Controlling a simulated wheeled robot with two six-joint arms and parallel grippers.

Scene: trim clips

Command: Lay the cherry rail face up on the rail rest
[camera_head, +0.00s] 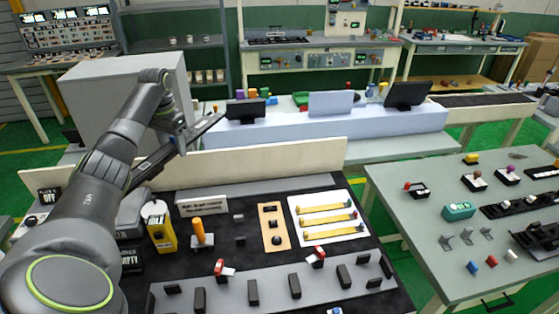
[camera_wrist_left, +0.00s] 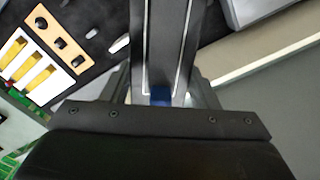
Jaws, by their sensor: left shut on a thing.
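My left gripper (camera_head: 181,138) is in the air above the back of the near bench, shut on a long dark rail (camera_head: 206,128). The rail slants from lower left to upper right in the head view. In the left wrist view the rail (camera_wrist_left: 167,40) runs upward from the gripper, dark with thin pale lines along it; a blue patch shows at its near end. No cherry colour shows on it. A grey strip with several upright black blocks (camera_head: 253,291) lies at the bench front; I cannot tell whether it is the rail rest. My right gripper is out of view.
A cream board (camera_head: 270,161) stands along the bench's back edge. On the bench are a white tray with yellow strips (camera_head: 354,213), a tan block (camera_head: 273,246), an orange-handled tool (camera_head: 199,231) and a yellow box (camera_head: 160,236). A grey table (camera_head: 420,225) with small parts stands right.

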